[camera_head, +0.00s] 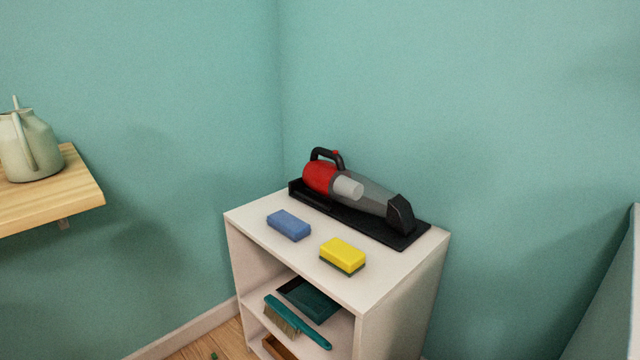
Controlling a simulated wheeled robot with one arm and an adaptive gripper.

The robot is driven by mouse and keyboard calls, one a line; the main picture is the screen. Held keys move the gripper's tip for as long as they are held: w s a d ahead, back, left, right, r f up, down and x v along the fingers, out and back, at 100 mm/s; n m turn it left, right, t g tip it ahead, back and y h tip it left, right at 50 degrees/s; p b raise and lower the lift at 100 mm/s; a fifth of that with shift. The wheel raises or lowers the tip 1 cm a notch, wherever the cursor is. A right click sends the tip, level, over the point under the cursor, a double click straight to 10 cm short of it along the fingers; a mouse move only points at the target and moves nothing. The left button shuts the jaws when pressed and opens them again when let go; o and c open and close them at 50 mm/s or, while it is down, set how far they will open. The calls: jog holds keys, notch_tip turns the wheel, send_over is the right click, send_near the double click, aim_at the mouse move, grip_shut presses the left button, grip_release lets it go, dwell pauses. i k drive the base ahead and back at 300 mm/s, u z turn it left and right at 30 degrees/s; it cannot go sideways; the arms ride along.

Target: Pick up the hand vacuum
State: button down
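The hand vacuum (340,187) is red, grey and black, with a black loop handle at its upper left end. It lies in a black tray-like base (405,238) on top of a small white shelf unit (350,280), along the back edge by the wall. Its black nozzle points to the lower right. Nothing touches it apart from the base. My gripper is not in view.
A blue sponge (288,225) and a yellow-green sponge (342,256) lie in front of the vacuum. A teal brush (296,322) and a dark dustpan (308,299) are on the shelf below. A watering can (30,148) stands on a wooden wall shelf (60,196) at left.

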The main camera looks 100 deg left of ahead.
aim_at(331, 182)
jog(key=u, duration=3.25)
